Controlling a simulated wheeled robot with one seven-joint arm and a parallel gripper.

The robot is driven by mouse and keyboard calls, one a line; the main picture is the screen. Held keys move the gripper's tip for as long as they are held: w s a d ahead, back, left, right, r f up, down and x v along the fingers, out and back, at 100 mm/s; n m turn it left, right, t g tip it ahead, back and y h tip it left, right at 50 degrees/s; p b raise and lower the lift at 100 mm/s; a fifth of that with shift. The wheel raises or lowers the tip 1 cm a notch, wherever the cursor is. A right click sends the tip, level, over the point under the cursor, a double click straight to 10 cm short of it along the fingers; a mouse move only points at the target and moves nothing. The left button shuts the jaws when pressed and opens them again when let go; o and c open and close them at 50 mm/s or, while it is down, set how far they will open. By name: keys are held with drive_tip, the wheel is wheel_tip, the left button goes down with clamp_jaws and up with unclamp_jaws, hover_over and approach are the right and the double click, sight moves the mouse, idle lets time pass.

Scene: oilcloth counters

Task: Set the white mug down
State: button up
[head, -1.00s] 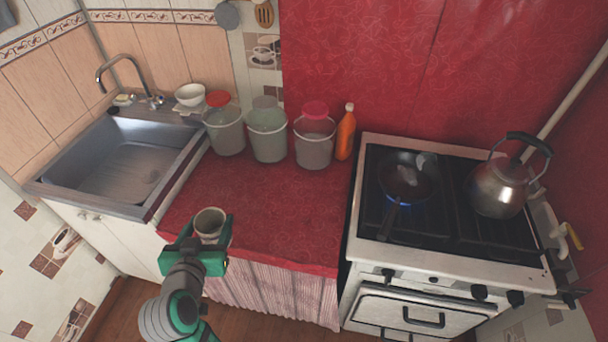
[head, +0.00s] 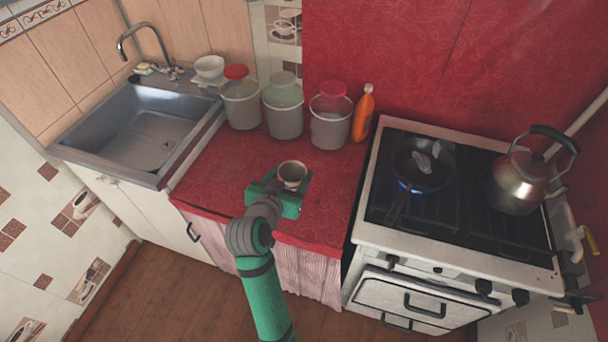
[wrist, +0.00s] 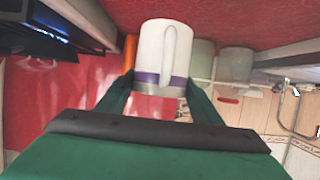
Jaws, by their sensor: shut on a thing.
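The white mug (wrist: 162,56) has a purple band and its handle faces the wrist camera. My gripper (wrist: 158,95) is shut on it, one finger on each side. In the head view the mug (head: 292,174) shows its open top and stands upright in my gripper (head: 279,186). It is over the red oilcloth counter (head: 230,167), near the front edge. I cannot tell whether its base touches the cloth.
Several buckets stand along the back, including one with a red lid (head: 240,105), beside an orange bottle (head: 363,114). The sink (head: 145,135) is left. The stove (head: 450,233) on the right holds a pan (head: 424,165) over a lit flame and a kettle (head: 518,182). Cloth around the mug is clear.

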drive_tip(key=shift+w+d+f, duration=0.65)
drive_tip(key=shift+w+f, duration=0.5)
drive_tip(key=shift+f, duration=0.55)
drive_tip(key=shift+w+d+f, duration=0.65)
drive_tip(key=shift+w+f, duration=0.55)
drive_tip(key=shift+f, duration=0.5)
drive_tip(key=shift+w+d+f, duration=0.65)
drive_tip(key=shift+w+f, duration=0.5)
drive_tip(key=shift+f, duration=0.55)
drive_tip(key=shift+f, duration=0.1)
